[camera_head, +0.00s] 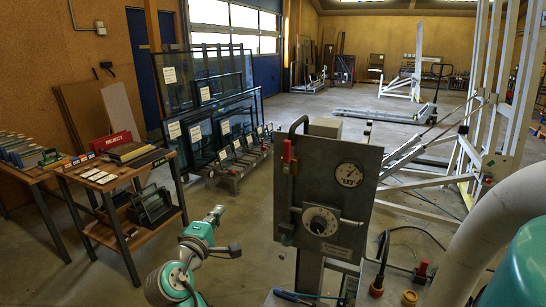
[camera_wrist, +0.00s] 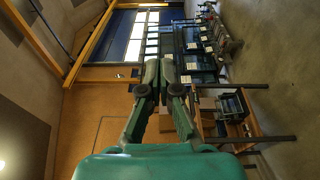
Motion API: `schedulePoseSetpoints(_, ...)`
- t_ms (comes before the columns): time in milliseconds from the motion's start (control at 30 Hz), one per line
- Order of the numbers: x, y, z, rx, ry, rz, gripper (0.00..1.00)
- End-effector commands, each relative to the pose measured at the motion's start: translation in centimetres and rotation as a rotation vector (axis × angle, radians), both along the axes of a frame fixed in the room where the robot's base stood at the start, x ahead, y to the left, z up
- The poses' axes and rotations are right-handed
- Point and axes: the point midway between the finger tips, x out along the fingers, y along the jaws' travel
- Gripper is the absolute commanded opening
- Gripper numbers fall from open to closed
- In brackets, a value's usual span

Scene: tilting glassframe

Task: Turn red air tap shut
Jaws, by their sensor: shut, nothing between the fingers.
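A red tap handle (camera_head: 287,152) stands upright on a pipe at the left edge of the grey control panel (camera_head: 340,245). A second small red handle (camera_head: 422,268) shows low at the right, by a dark hose. I cannot tell from the picture alone which one is the air tap. My gripper (camera_wrist: 160,66) is shut and empty in the wrist view, its two fingers meeting at the tips. In the head view my arm is left of the panel, apart from it, and the fingers are hard to make out. Neither red handle shows in the wrist view.
The panel carries a round gauge (camera_head: 349,174) and a dial (camera_head: 320,221). A wooden trolley (camera_head: 119,216) stands at the left, with glass frames on a rack (camera_head: 232,165) behind. A white metal frame (camera_head: 487,120) and a thick pale hose (camera_head: 490,235) fill the right side.

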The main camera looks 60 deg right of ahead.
Motion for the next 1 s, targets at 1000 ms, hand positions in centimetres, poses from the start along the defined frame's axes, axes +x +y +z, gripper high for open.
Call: schedulePoseSetpoints(1000, -4.8, -10.0, 14.5, 0.018, -0.029, -0.434, 0.00)
